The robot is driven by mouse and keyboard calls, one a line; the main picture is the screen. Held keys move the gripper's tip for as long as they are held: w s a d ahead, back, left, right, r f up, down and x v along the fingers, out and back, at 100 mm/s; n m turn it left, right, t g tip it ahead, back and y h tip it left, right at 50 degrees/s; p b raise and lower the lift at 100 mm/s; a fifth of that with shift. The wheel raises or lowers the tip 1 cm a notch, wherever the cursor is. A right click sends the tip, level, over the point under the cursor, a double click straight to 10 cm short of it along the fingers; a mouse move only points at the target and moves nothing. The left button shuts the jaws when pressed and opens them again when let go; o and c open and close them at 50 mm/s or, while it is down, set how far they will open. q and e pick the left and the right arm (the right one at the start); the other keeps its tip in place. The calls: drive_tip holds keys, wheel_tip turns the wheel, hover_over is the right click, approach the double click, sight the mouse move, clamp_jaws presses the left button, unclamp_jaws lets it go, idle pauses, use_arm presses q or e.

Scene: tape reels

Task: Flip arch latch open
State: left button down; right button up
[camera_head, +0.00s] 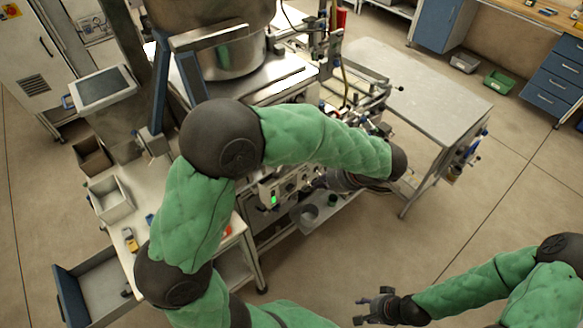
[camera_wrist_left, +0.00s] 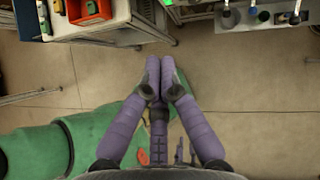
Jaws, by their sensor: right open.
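I cannot make out the arch latch for certain. A dark blue-grey arch-like frame (camera_head: 208,38) stands at the machine beside the steel pot (camera_head: 235,58). My left arm crosses in front of the machine, and its gripper (camera_head: 322,183) is near the control panel, partly hard to see. In the left wrist view the purple fingers of my left gripper (camera_wrist_left: 160,62) meet or nearly meet at the tips, with nothing visible held, over the floor. My right gripper (camera_head: 363,308) is open and empty above the floor at the bottom, away from the machine.
The machine's control panel has a green display (camera_head: 274,200). A bare grey table (camera_head: 430,95) stands to the right of the machine. A white bench (camera_head: 115,225) with a bin (camera_head: 110,200) and an open drawer (camera_head: 95,290) lies left.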

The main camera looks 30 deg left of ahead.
sight(278, 177)
use_arm(q)
drive_tip(key=w+a+f, duration=0.1)
drive_tip(key=a+f, duration=0.5)
drive_tip(key=a, duration=0.4)
drive_tip(key=shift+w+a+f, duration=0.2)
drive_tip(key=shift+a+f, duration=0.05)
drive_tip(key=shift+a, duration=0.05)
drive_tip(key=shift+s+a, duration=0.3)
drive_tip(key=shift+a, duration=0.65)
drive_tip(key=shift+d+y, duration=0.1)
drive_tip(key=shift+y, duration=0.2)
